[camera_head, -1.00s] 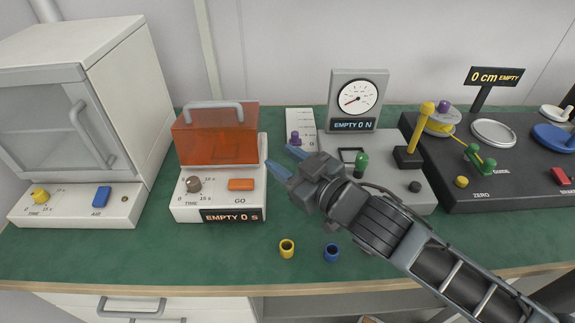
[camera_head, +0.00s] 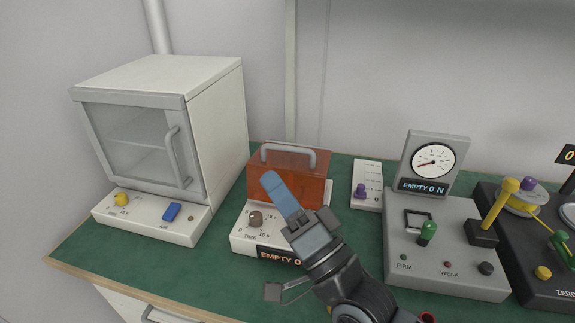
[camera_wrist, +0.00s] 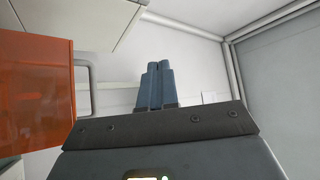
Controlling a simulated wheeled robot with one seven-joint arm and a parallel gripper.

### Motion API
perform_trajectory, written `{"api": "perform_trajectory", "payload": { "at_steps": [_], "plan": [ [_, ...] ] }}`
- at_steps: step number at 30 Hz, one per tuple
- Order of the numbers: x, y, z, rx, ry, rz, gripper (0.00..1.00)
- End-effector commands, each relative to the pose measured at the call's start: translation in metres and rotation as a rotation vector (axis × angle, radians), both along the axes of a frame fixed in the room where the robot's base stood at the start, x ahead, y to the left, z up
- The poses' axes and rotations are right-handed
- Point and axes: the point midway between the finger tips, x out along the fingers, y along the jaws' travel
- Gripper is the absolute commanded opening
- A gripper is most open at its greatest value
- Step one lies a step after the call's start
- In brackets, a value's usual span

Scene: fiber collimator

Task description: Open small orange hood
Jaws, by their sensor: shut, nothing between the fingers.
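The small orange hood (camera_head: 313,189) is a translucent orange box that sits shut on its white base (camera_head: 241,236) on the bench. Its grey handle (camera_head: 288,150) runs along the top. My gripper (camera_head: 270,183) is shut and empty, with its blue fingers in front of the hood's left part in the head view. The gap in depth between them is hard to judge there. In the wrist view, my gripper (camera_wrist: 159,80) has its fingers together, and the orange hood (camera_wrist: 36,95) stands to their left, apart from them. The handle (camera_wrist: 84,90) shows between the hood and the fingers.
A white cabinet (camera_head: 215,110) with a glass door stands left of the hood. A white slider panel (camera_head: 367,170) and a grey gauge unit (camera_head: 445,255) stand to the right. A black unit (camera_head: 545,285) is at the far right. Green bench top shows between the devices.

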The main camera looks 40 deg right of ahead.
Motion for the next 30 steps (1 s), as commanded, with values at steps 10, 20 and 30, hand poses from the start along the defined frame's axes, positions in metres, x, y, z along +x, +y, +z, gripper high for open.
{"api": "perform_trajectory", "payload": {
  "at_steps": [10,20,30],
  "plan": [
    [0.024,-0.022,0.023,1.158,-0.521,0.162,0.0],
    [0.045,-0.017,-0.051,1.823,-0.749,0.009,0.0],
    [0.059,-0.036,-0.058,1.882,-0.77,-0.027,0.0]
  ]
}}
